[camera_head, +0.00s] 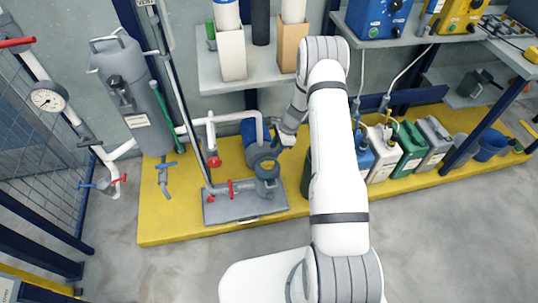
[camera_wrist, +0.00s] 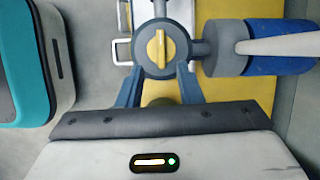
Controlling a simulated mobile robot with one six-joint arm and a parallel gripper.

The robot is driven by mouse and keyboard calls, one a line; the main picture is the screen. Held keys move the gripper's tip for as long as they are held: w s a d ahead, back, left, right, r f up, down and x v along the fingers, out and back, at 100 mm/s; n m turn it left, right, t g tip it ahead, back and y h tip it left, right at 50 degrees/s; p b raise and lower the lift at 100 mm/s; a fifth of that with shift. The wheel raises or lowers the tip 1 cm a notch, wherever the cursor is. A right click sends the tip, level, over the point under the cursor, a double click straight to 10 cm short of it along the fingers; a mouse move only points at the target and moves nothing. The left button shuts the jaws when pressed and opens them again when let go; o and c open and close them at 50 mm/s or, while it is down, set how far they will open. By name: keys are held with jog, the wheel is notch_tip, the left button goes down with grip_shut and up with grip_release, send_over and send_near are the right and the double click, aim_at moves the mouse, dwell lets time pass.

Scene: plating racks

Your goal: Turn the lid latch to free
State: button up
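A yellow bar-shaped latch (camera_wrist: 156,48) sits on a round grey lid (camera_wrist: 172,68) in the wrist view. The bar points up and down in the picture. My gripper (camera_wrist: 159,80) is open, its two blue-grey fingers apart, with their tips near the lower rim of the lid. The latch lies ahead of the fingertips and nothing is held. Whether the fingers touch the lid, I cannot tell. In the head view my gripper (camera_head: 270,148) is just above the grey pump housing (camera_head: 267,188), and the latch cannot be made out.
A blue motor (camera_wrist: 265,60) stands beside the lid, with a pale pipe across it. Red-handled valves (camera_head: 214,161) and pipes stand left of the pump. A grey tank (camera_head: 127,85) is further left. Several jerrycans (camera_head: 411,150) line the yellow platform (camera_head: 160,228) at right.

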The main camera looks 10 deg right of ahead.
aim_at(268, 162)
jog(key=b+x, duration=0.1)
jog(key=x, duration=0.7)
jog(key=shift+d+f, duration=0.1)
jog(key=shift+f, duration=0.2)
jog(key=shift+c, duration=0.5)
grip_shut()
